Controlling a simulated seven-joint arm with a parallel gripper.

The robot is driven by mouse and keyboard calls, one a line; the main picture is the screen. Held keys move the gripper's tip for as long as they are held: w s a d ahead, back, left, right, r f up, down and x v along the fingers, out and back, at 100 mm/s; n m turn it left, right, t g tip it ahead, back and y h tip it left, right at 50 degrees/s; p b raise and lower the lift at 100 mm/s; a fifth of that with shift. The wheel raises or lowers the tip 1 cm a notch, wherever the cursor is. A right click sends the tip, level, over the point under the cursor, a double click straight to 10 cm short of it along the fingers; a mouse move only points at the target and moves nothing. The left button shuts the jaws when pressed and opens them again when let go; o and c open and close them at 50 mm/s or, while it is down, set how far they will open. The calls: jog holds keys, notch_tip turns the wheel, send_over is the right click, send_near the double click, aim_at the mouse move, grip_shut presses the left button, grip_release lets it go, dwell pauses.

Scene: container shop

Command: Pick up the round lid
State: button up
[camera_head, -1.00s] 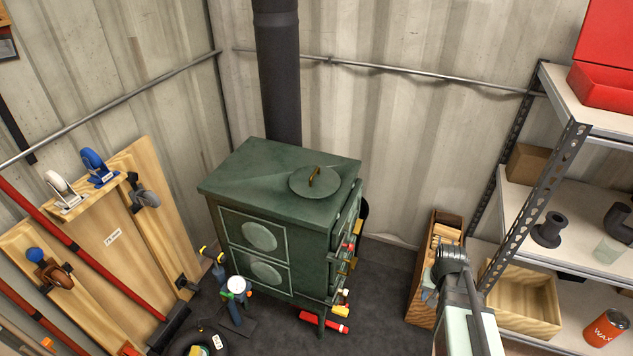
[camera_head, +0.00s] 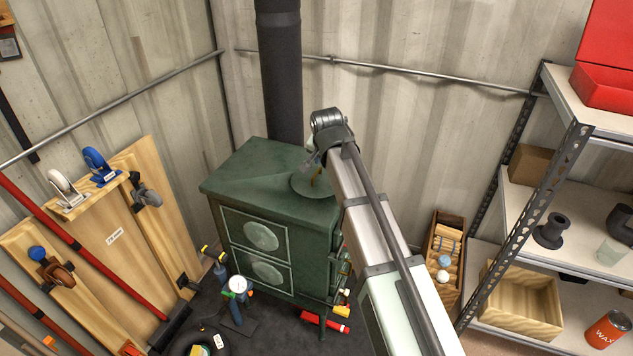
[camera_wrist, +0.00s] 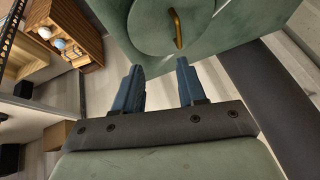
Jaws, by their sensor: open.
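The round lid (camera_head: 302,187) is dark green with a brass handle. It lies flat on top of the green stove (camera_head: 240,178), and my arm partly covers it in the head view. In the wrist view the lid (camera_wrist: 148,32) is ahead of the fingers, with its upright brass handle (camera_wrist: 176,28) a little right of the middle. My gripper (camera_wrist: 159,65) is open and empty, its two blue fingers apart. The handle is beyond the fingertips, not between them. In the head view my gripper (camera_head: 312,160) is close above the lid, mostly hidden by my wrist.
A black stovepipe (camera_head: 281,80) rises behind the stove top. A wooden box (camera_head: 436,262) stands on the floor to the right, near the metal shelf (camera_head: 540,185). Wooden boards (camera_head: 120,235) with tools lean at the left. The left part of the stove top is clear.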

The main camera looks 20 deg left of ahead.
aim_at(316, 173)
jog(key=w+a+f, duration=0.1)
jog(key=w+f, duration=0.1)
jog(key=f, duration=0.1)
jog(key=w+a+f, duration=0.2)
jog(key=f, duration=0.1)
jog(key=w+a+f, duration=0.2)
jog(key=f, duration=0.1)
jog(key=shift+a+f, duration=0.2)
jog(key=shift+f, duration=0.1)
jog(key=shift+s, duration=0.1)
dwell(0.4)
jog(key=shift+c, duration=0.5)
grip_shut()
dwell(0.7)
